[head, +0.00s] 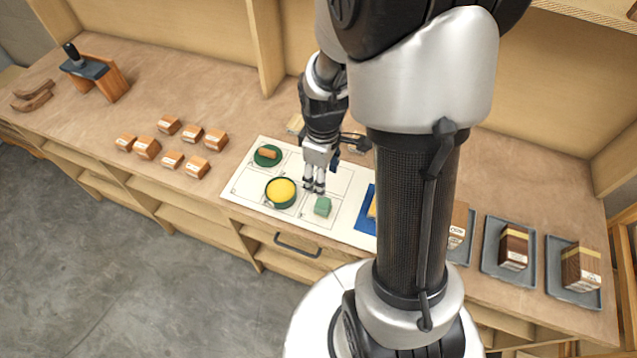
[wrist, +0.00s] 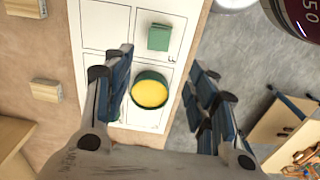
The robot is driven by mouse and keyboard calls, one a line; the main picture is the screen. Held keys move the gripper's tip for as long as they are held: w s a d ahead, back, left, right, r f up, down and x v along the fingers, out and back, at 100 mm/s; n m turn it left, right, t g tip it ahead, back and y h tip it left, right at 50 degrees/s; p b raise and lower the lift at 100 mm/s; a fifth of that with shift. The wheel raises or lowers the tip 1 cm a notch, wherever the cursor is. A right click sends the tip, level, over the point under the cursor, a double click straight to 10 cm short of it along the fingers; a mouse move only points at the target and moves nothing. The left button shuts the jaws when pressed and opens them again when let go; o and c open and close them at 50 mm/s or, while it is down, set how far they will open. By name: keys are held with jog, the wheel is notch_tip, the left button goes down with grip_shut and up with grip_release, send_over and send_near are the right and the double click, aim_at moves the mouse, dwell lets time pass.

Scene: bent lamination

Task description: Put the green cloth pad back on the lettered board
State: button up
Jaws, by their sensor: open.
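The green cloth pad (head: 322,206) is a small block-like piece lying on the white lettered board (head: 340,182), in a cell on its front side. In the wrist view the pad (wrist: 159,37) lies beyond my fingertips, with a small dark mark by its corner. My gripper (head: 314,187) is above the board, behind and slightly left of the pad in the head view. In the wrist view my gripper (wrist: 160,85) is open, its fingers framing the yellow-filled green dish (wrist: 150,90). Nothing is seen held.
A green round piece with a brown block (head: 267,155) is on the board's back left. A blue mat (head: 366,211) lies at its right, partly hidden by my arm. Several wooden blocks (head: 171,160) stand left; grey trays (head: 508,268) with brown blocks stand right.

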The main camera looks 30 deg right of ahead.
jog(key=s+a+r+m+t, duration=0.2)
jog(key=s+a+r, duration=0.3)
jog(key=r, duration=0.5)
jog(key=s+a+r+m+t, duration=0.2)
jog(key=s+a+r+m, duration=0.3)
jog(key=s+r, duration=0.3)
jog(key=v, duration=0.2)
jog(key=shift+r, duration=0.4)
